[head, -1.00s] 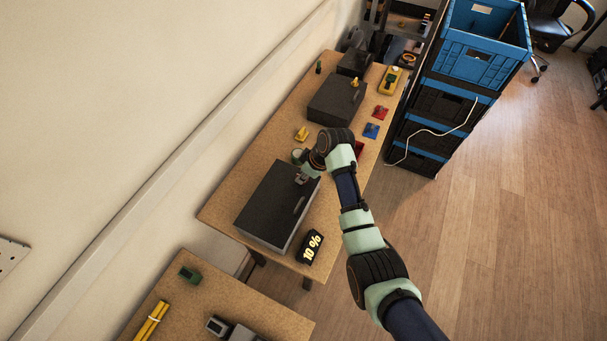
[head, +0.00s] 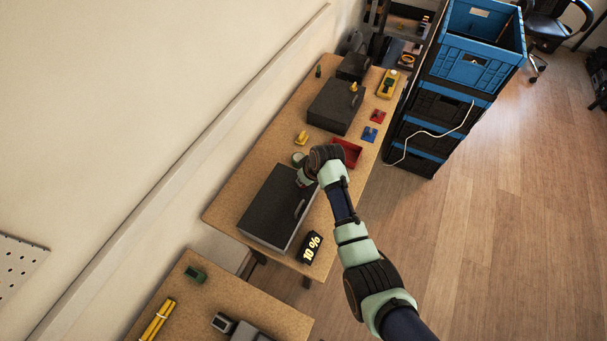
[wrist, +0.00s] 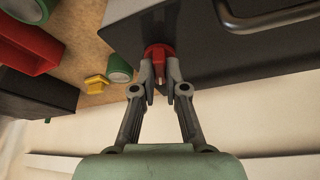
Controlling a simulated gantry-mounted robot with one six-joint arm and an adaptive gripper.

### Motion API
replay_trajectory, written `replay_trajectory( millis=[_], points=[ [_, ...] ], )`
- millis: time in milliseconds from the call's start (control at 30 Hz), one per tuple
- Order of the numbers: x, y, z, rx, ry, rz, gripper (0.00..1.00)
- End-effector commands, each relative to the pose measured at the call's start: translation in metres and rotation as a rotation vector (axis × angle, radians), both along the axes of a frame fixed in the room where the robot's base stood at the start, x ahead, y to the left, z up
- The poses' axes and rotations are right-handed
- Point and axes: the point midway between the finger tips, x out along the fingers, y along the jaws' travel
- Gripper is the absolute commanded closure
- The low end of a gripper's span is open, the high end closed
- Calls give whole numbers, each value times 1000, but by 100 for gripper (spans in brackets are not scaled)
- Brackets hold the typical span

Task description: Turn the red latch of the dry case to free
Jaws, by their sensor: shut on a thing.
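The dry case (head: 268,207) is a dark grey box lying on the wooden bench, with a handle on its top. In the wrist view the case (wrist: 215,45) fills the upper right. The red latch (wrist: 158,50) sits at its near edge, between the fingertips of my gripper (wrist: 160,75). My gripper is shut on the latch, one finger on each side. In the head view my gripper (head: 304,180) is at the case's upper right corner, and my wrist hides the latch there.
A green-and-white roll (head: 298,158), a yellow piece (head: 301,138) and a red tray (head: 349,150) lie close beyond the case. A black "10 %" block (head: 311,247) stands at its near side. Another dark case (head: 335,107) lies farther along the bench. Blue crates (head: 480,60) stand to the right.

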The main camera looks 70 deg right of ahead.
Motion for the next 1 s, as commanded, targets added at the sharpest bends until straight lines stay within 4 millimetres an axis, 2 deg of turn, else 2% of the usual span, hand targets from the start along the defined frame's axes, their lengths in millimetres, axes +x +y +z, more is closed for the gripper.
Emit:
replay_trajectory(
  millis=[33,1000],
  points=[
    [0,1,5,1,1,-42,100],
    [4,3,-1,-2,1,-941,100]
  ],
)
